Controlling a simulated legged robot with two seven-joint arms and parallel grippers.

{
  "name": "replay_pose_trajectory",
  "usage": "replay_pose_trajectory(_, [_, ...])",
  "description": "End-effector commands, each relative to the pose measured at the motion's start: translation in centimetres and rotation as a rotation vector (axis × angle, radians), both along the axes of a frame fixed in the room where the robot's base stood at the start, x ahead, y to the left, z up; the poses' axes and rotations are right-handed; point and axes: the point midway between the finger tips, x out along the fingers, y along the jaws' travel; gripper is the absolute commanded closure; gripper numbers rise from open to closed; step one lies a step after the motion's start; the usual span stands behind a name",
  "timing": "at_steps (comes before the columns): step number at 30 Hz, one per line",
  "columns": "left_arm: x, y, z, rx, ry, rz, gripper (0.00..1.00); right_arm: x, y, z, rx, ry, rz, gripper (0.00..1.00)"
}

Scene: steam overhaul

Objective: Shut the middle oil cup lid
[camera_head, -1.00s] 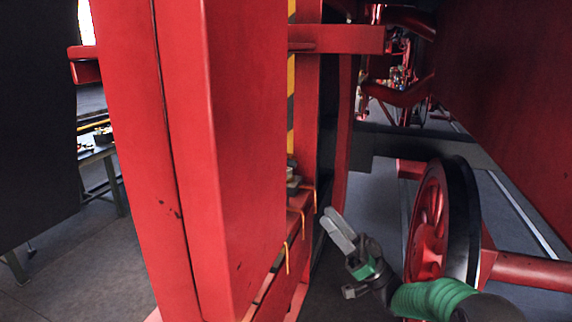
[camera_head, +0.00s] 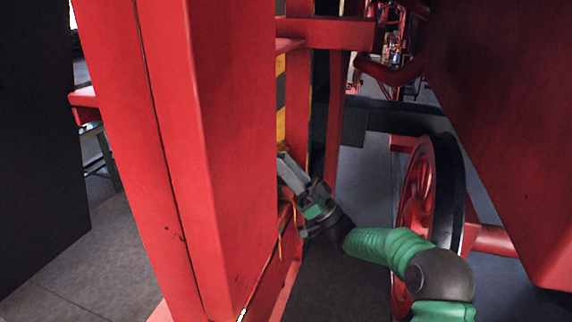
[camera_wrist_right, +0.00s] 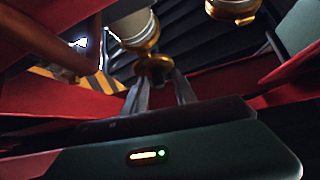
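My right gripper (camera_head: 284,168) reaches in beside the red frame in the head view, with its fingertips partly hidden by the frame's edge. In the right wrist view its two fingers (camera_wrist_right: 159,82) stand apart. A brass oil cup part (camera_wrist_right: 154,67) shows at their tips, between them in the picture; I cannot tell if they touch it. A pale cup with a brass rim (camera_wrist_right: 138,27) is just above it. Another pale and brass cup (camera_wrist_right: 233,10) is at the top right. I cannot tell which is the middle one, nor make out a lid's position. My left gripper is not in view.
A tall red frame (camera_head: 235,150) fills the left centre of the head view, close to my right gripper. A red wheel with a dark rim (camera_head: 418,200) stands to the right of it. A dark brown pipe (camera_wrist_right: 70,50) crosses the left of the wrist view.

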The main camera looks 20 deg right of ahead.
Motion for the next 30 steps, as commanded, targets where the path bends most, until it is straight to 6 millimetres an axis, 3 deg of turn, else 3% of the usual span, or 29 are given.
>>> replay_pose_trajectory(1, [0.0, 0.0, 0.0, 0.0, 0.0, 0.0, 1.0, 0.0, -0.1, 0.0, 0.0, 0.001, -0.001, 0.75])
replay_pose_trajectory(7, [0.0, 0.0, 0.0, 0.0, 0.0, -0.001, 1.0, 0.0, -0.1, 0.0, 0.0, 0.001, -0.002, 1.0])
replay_pose_trajectory(20, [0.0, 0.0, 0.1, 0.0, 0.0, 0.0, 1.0, 0.1, -0.1, 0.3, -0.016, 0.009, -0.004, 1.0])
replay_pose_trajectory(30, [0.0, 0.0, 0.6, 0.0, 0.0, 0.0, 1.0, 0.4, 0.3, 1.4, -0.166, 0.107, -0.007, 1.0])
